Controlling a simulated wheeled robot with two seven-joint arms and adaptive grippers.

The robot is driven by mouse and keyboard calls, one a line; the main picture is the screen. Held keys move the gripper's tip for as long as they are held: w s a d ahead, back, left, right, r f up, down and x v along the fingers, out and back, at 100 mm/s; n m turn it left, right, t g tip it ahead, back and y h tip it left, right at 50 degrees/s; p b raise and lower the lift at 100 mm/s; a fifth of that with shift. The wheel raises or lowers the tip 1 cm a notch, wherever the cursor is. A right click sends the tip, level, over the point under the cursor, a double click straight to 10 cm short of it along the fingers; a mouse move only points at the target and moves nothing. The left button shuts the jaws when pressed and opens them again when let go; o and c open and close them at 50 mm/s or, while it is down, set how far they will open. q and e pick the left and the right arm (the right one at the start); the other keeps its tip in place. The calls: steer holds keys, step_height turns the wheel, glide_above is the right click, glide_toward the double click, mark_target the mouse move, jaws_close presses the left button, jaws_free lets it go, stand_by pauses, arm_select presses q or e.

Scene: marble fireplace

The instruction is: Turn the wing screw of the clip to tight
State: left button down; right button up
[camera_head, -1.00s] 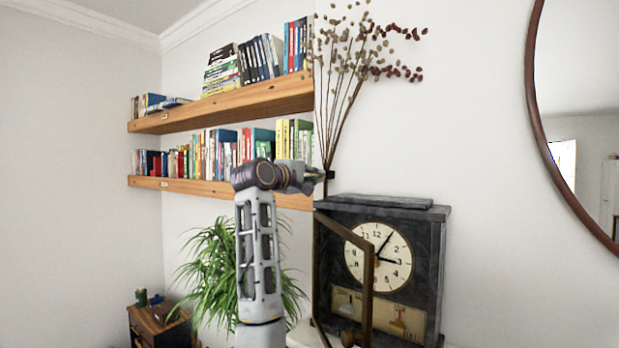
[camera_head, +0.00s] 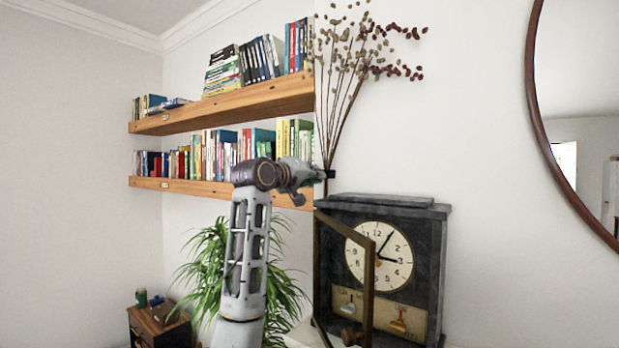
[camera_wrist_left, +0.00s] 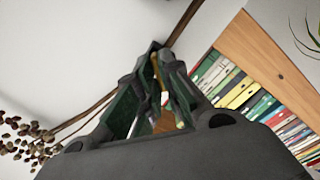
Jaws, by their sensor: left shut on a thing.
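The clip (camera_head: 330,174) is a small dark piece on the wall, at the foot of the bundle of dried stems (camera_head: 335,125). My left gripper (camera_head: 318,176) reaches it from the left, its fingertips right at the clip. In the left wrist view the fingers (camera_wrist_left: 160,85) are closed in with a small brass-coloured piece (camera_wrist_left: 156,68) between them, which looks like the wing screw. The fingers hide most of the screw and its angle cannot be read. My right gripper is not in view.
A black clock (camera_head: 425,270) with its door (camera_head: 369,285) swung open stands below the clip. Wooden bookshelves (camera_head: 240,102) are behind my left arm, and a green plant (camera_head: 205,275) is below them. A round mirror (camera_head: 537,100) hangs at the right.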

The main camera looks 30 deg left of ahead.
arm_select(q)
steer(key=shift+r+m+p, duration=0.1)
steer(key=shift+m+p, duration=0.35)
steer(key=shift+m, duration=4.45)
steer(key=c, duration=1.6)
jaws_free()
steer(key=shift+s+a, duration=0.1)
steer(key=shift+a, duration=0.05)
steer(key=s+a, duration=0.1)
steer(key=s, duration=1.1)
steer(key=shift+a, duration=0.35)
